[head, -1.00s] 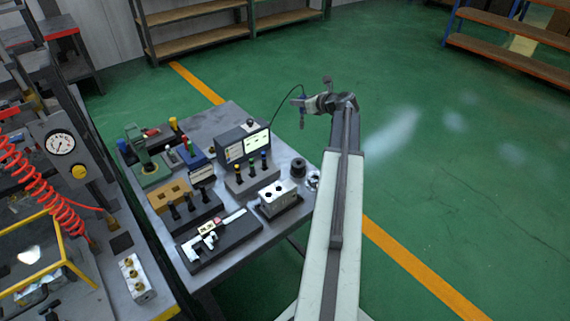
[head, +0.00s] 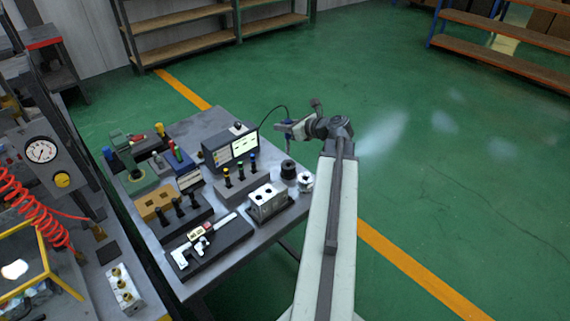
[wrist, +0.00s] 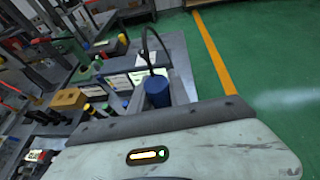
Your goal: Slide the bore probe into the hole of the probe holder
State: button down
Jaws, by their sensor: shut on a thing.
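The bore probe shows in the wrist view as a blue cylinder (wrist: 157,91) with a black cable rising from its top. My gripper (head: 284,127) is shut on it; its fingers are small and partly merged with the probe in the head view. The gripper is above the right end of the table, over the black round piece. That short black cylinder (head: 288,169) with a dark top looks like the probe holder. It stands upright on the table, apart from the gripper. The probe's lower end is hidden in the wrist view by my gripper body.
A display unit (head: 231,148) stands left of the black cylinder; the cable loops toward it. A silver ring (head: 305,183) and a metal block with bores (head: 267,201) are close by. A plug rack (head: 240,182) and a caliper tray (head: 212,244) lie further left.

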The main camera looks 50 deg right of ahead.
notch_tip(320, 180, down, 9)
jog(key=b, duration=0.8)
jog(key=shift+f, duration=0.2)
jog(key=shift+r, duration=0.2)
jog(key=c, duration=1.2)
grip_release()
jog(key=shift+c, duration=0.2)
jog(key=shift+r, duration=0.1)
